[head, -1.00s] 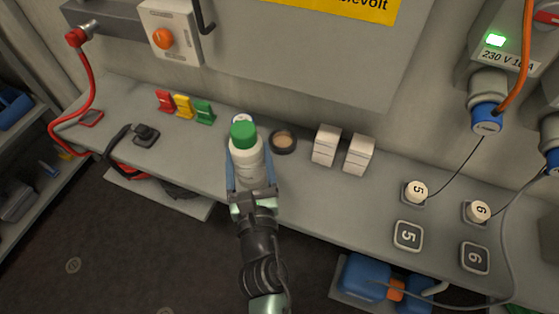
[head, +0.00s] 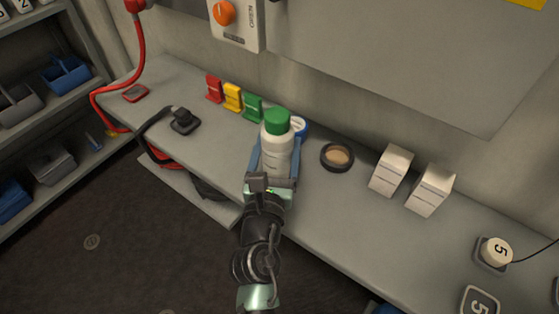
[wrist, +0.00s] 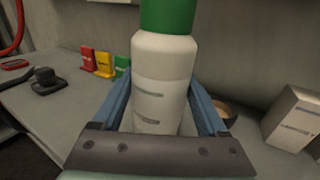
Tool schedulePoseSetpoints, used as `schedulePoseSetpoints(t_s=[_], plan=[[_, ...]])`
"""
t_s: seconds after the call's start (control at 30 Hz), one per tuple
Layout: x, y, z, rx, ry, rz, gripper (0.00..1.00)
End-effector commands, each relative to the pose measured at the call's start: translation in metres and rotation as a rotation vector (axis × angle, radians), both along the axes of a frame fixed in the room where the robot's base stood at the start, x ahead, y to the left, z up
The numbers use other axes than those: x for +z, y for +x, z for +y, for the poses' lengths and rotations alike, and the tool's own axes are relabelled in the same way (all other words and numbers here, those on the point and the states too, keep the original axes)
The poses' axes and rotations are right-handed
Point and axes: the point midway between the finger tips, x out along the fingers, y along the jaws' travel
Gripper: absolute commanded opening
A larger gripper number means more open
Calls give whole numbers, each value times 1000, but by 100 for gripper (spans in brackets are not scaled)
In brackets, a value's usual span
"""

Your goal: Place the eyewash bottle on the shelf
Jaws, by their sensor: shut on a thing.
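The eyewash bottle (head: 277,150) is white with a green cap and stands upright between the fingers of my gripper (head: 274,162). My gripper is shut on it, with a blue finger on each side. The wrist view also shows the bottle (wrist: 163,80) close up, its cap cut off by the top edge. The bottle is over the grey bench; I cannot tell whether its base touches the top. A shelf unit (head: 75,98) with several bins stands at the far left in the head view.
On the bench (head: 330,215) are red, yellow and green holders (head: 233,97), a black clamp-like item (head: 184,121), a roll of tape (head: 337,157) and two white boxes (head: 410,180). A red hose (head: 118,90) hangs at the left. Dark floor lies in front.

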Motion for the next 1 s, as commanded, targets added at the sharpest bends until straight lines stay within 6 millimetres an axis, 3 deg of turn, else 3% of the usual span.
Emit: schedulePoseSetpoints(t_s=[0.17, 0.53, 0.57, 0.6, 0.7, 1.0], plan=[[-28, 0, 0, 0, -1, -1, 0], [-30, 0, 0, 1, 0, -1, 0], [-32, 0, 0, 0, 0, 2, 78], [-31, 0, 0, 0, 0, 2, 85], [-31, 0, 0, 0, 0, 2, 100], [-28, -1, 0, 0, 0, 2, 100]])
